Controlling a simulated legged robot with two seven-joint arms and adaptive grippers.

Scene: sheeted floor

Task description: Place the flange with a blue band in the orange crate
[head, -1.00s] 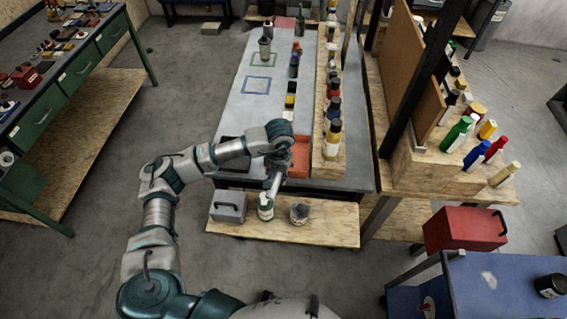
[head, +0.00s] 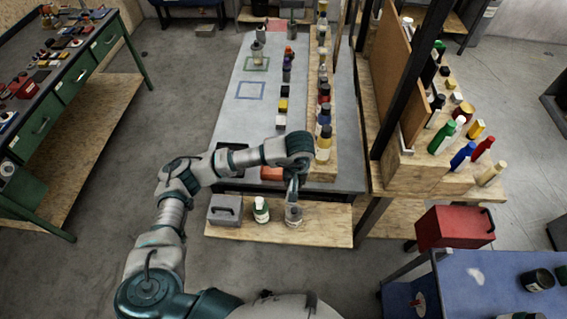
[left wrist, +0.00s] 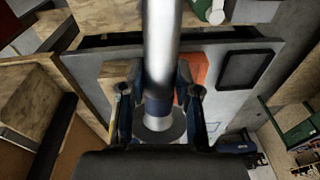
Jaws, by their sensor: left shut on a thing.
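The flange with a blue band shows in the left wrist view as a grey metal tube with a dark blue band (left wrist: 157,106) and a round disc at one end. My left gripper (left wrist: 158,98) has a finger on each side and is shut on it at the band. In the head view my left gripper (head: 292,188) points down at the grey flange (head: 294,213) over the low wooden shelf; I cannot tell whether it touches the shelf. The orange crate (head: 271,173) is just behind, mostly hidden by my arm, and shows in the left wrist view (left wrist: 197,66). My right gripper is not in view.
A green and white bottle (head: 261,210) and a grey box with a handle (head: 225,210) stand left of the flange on the low wooden shelf (head: 330,226). Several bottles line the wooden ledge (head: 326,172) right of the crate. A dark tray lies left of the crate.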

